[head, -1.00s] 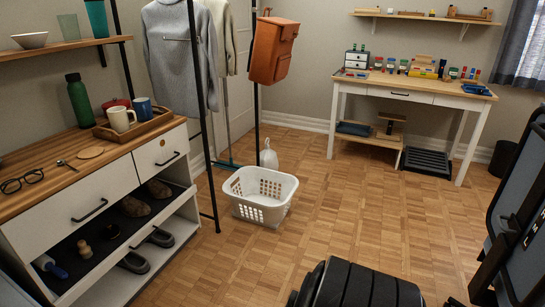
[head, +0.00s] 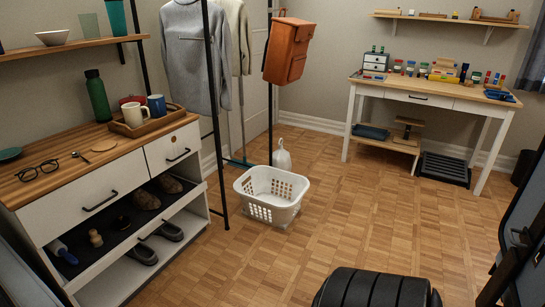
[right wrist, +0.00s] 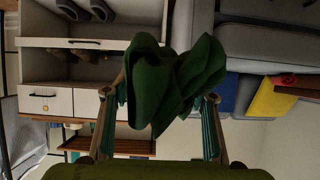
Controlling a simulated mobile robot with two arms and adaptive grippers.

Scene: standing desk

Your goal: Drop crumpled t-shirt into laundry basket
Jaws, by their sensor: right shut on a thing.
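The white laundry basket (head: 262,211) stands upright on the wood floor in the middle of the head view. It looks empty, and its inside shows from above. The crumpled t-shirt (right wrist: 170,80) is dark green and bunched up in the right wrist view. My right gripper (right wrist: 159,96) is shut on it, with one finger on each side and folds sticking out beyond the fingertips. Neither the shirt nor the right gripper shows in the head view. My left gripper is in no view.
A drawer cabinet (head: 128,190) with mugs, glasses and shoes is at the left. A black clothes rack (head: 217,150) stands just behind the basket, with a white bag (head: 282,160) near it. A desk (head: 420,96) is at the back right. Floor right of the basket is clear.

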